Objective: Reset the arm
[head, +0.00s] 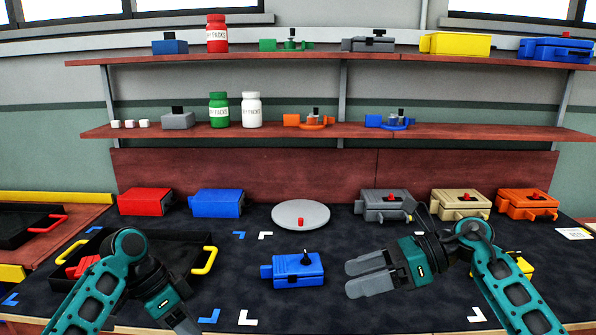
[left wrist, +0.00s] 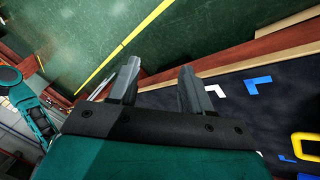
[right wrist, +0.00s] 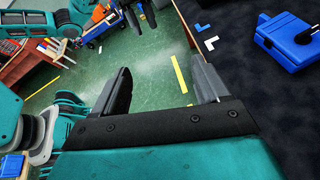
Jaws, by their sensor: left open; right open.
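My right gripper (head: 368,274) hangs above the dark work mat, right of the blue box with a black knob (head: 292,270), with its fingers pointing left. It is apart from the box, open and empty; its spread fingers also show in the right wrist view (right wrist: 160,85). My left arm comes in over the black tray at the left. Its gripper (head: 188,328) is at the bottom edge of the head view, its tips partly cut off. In the left wrist view my left gripper (left wrist: 155,85) is open and empty over the table's front edge.
A black tray (head: 200,240) with yellow handles holds red parts at the left. A round grey plate (head: 301,214) with a red knob lies mid-table. Grey (head: 383,205), beige (head: 459,203) and orange (head: 527,204) boxes stand at the back right. Red (head: 145,201) and blue (head: 217,203) boxes stand back left.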

